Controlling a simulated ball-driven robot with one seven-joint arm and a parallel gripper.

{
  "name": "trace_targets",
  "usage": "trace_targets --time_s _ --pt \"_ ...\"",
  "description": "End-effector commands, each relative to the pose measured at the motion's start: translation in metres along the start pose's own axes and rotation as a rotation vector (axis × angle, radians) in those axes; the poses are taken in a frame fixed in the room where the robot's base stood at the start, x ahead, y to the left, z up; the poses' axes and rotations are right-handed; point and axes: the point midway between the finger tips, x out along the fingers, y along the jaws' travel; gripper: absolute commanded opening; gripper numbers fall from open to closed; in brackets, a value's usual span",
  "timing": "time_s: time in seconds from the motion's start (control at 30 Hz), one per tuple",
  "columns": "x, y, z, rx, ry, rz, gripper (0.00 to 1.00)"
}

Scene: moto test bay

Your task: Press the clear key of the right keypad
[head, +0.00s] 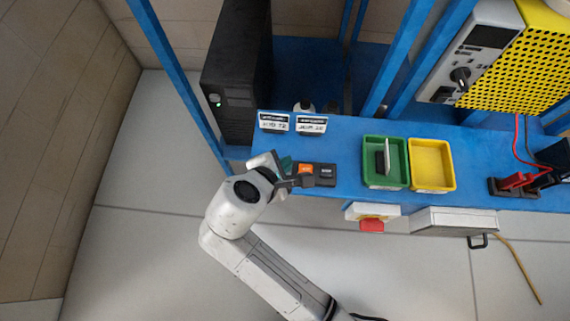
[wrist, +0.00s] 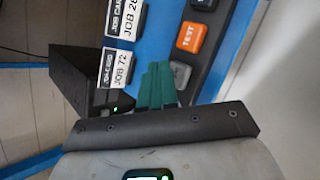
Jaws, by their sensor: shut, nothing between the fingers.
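A dark keypad (head: 316,182) sits on the blue bench at its front edge, beside my gripper (head: 287,165). It has an orange key (head: 305,169) and a dark key (head: 326,172). In the wrist view the orange key (wrist: 190,37) reads TEST, with a grey key (wrist: 180,73) below it and a dark key (wrist: 204,4) above. I cannot read a clear label on any key. My gripper (wrist: 158,68) is shut and empty, its teal fingers close to the grey key and partly hiding it. Contact cannot be told. Only one keypad is distinguishable.
Two job cards, JOB 72 (head: 274,122) and JOB 28 (head: 311,124), stand behind the keypad. A black tower unit (head: 232,75) is at the left. A green tray (head: 370,146) and a yellow tray (head: 431,150) stand to the right. A blue post (head: 180,85) rises left.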

Motion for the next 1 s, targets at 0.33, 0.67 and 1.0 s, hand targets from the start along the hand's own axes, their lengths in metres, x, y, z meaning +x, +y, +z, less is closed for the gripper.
trace_targets --time_s 0.33,0.67,1.0 --pt "0.0 0.0 0.0 0.0 0.0 0.0 0.0" --pt "0.0046 -0.0034 -0.0028 -0.001 -0.001 -0.001 0.0" --pt "0.0057 -0.0044 -0.0042 0.0 0.0 0.0 0.0"
